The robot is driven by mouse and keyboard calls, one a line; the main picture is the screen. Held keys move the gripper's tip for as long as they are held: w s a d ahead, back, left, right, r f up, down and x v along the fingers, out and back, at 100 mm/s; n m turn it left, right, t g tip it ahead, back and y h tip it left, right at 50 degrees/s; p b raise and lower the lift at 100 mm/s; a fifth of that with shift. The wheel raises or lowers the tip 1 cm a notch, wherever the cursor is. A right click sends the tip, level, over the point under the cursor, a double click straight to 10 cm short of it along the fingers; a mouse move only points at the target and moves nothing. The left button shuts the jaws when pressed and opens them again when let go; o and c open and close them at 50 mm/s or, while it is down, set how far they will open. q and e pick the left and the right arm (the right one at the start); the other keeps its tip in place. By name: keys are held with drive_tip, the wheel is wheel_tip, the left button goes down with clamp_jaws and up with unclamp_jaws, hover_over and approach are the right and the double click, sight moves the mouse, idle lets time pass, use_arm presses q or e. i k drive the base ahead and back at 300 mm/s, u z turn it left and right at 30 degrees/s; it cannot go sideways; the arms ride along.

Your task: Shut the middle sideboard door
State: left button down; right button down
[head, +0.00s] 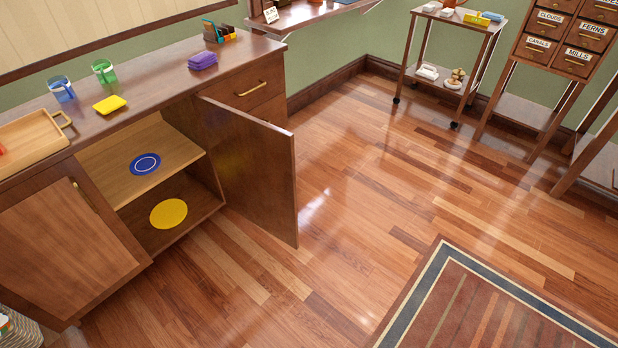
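The sideboard (150,65) stands along the wall at the left. Its middle door (254,172) is open and swung out into the room, hinged on the right side of the compartment, with its inner face towards the opening. The open compartment has a shelf (115,182) with a blue disc (145,164) on it. A yellow disc (168,213) lies on the compartment floor below. The door's handle is hidden on its far side. Neither of my grippers is in view.
A closed left door (65,240) with a brass handle is beside the opening. A wooden tray (30,143), cups and a yellow sponge (109,104) are on top. A striped rug (490,305) lies at lower right. The wood floor (340,220) before the door is clear.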

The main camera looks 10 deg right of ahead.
sight(254, 158)
drive_tip(key=z, duration=1.05)
drive_tip(key=i, duration=3)
drive_tip(key=u, duration=3.9)
drive_tip(key=k, duration=0.45)
drive_tip(key=z, duration=0.2)
